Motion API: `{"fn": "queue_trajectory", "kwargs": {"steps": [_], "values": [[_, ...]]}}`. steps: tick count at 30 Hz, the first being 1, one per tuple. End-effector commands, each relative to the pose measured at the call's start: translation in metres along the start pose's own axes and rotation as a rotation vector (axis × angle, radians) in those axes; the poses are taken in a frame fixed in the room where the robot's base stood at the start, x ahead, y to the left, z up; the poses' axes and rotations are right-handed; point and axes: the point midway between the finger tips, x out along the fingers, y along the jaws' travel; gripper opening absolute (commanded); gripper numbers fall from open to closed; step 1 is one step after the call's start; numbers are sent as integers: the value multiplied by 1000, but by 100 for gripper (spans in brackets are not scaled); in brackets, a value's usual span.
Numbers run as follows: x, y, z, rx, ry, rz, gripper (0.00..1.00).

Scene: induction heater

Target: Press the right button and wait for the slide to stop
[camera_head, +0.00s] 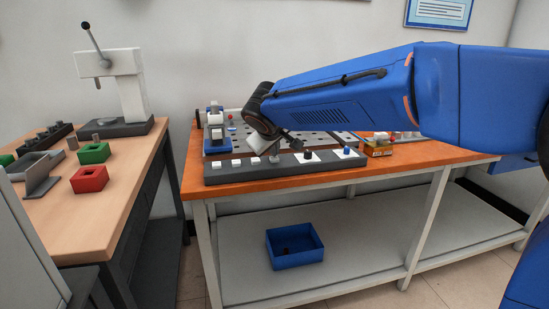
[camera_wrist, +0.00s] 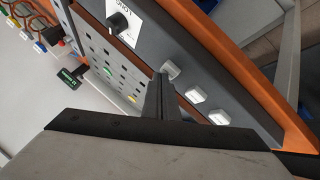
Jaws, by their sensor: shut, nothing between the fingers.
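The grey control panel (camera_head: 225,176) lies along the front of the orange bench. It carries three white buttons in a row. The right button (camera_head: 255,160) is the one closest to the black knob (camera_head: 306,155); it also shows in the wrist view (camera_wrist: 172,70). My gripper (camera_head: 275,158) is shut and empty, pointing down at the panel just right of that button in the head view. In the wrist view my shut fingers (camera_wrist: 162,82) stand close beside the button and overlap it slightly. I cannot tell whether they touch it. I cannot make out the slide with certainty.
The middle button (camera_wrist: 196,94) and left button (camera_wrist: 219,117) are close by. A blue and white fixture (camera_head: 216,138) and a perforated plate stand behind the panel. A blue bin (camera_head: 295,248) sits on the lower shelf.

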Motion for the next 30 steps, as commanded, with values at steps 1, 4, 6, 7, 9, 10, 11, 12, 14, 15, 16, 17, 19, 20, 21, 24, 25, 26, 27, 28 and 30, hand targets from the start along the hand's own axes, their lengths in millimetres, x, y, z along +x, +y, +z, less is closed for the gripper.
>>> {"fn": "queue_trajectory", "kwargs": {"steps": [1, 4, 6, 7, 9, 10, 11, 12, 14, 15, 16, 17, 19, 20, 21, 24, 25, 26, 27, 28, 30], "values": [[0, 0, 0, 0, 0, 0, 0], [1, -1, 1, 0, -1, 0, 0], [2, -1, 1, -1, -1, 0, 0], [2, -2, 2, 0, -1, 0, 0], [2, -2, 2, -1, -1, 0, 0], [2, -2, 2, 0, -1, 0, 0], [2, -2, 2, 0, -1, 0, 0], [2, -2, 2, 0, -1, 0, 0], [2, -1, 2, 0, 0, 0, 0], [2, -1, 1, 0, 0, 0, 0], [1, -1, 1, 0, 0, 0, 0], [0, 0, 0, 0, 0, 0, 0], [-2, 1, -1, 1, 1, 0, 0], [-3, 2, -2, 1, 1, 0, 0], [-4, 3, -3, 1, 1, 1, 0], [-7, 6, -6, 0, 1, 1, 0], [-8, 6, -6, 0, 1, 1, 0], [-9, 7, -7, 0, 1, 1, 0], [-10, 8, -8, 0, 1, 0, 0], [-11, 8, -8, 0, 0, 0, 0], [-11, 8, -8, 0, 0, 0, 0]]}}
